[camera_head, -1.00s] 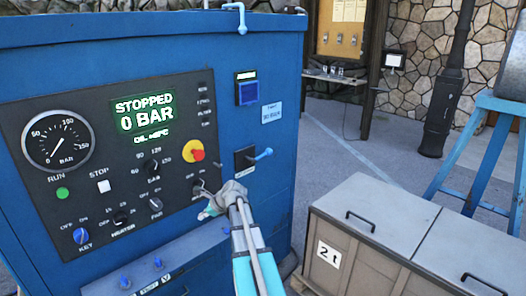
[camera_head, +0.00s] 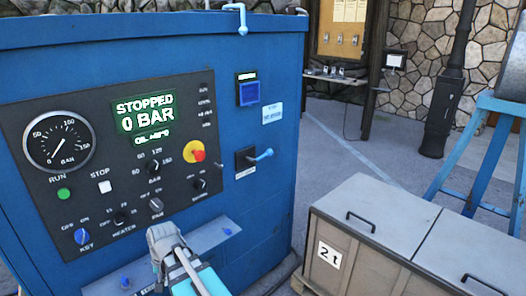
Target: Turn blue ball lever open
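A blue machine (camera_head: 150,24) carries a dark control panel, and its display reads STOPPED, 0 BAR. A blue lever (camera_head: 262,155) sticks out to the right from a black plate beside the panel. On the sloping ledge (camera_head: 205,238) below the panel are small blue handles, one at the left (camera_head: 125,281) and one at the right (camera_head: 228,231). I cannot tell which of these is the ball lever. My gripper (camera_head: 158,268) is over the middle of the ledge, below the panel. Its fingers are mostly hidden, and I cannot tell whether it touches a handle.
A red and yellow knob (camera_head: 194,151) and a blue key switch (camera_head: 81,236) are on the panel. Another light blue handle (camera_head: 241,19) is at the machine's top edge. A crate marked 2t (camera_head: 329,254) stands close at the right. Grey floor (camera_head: 335,140) is open behind it.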

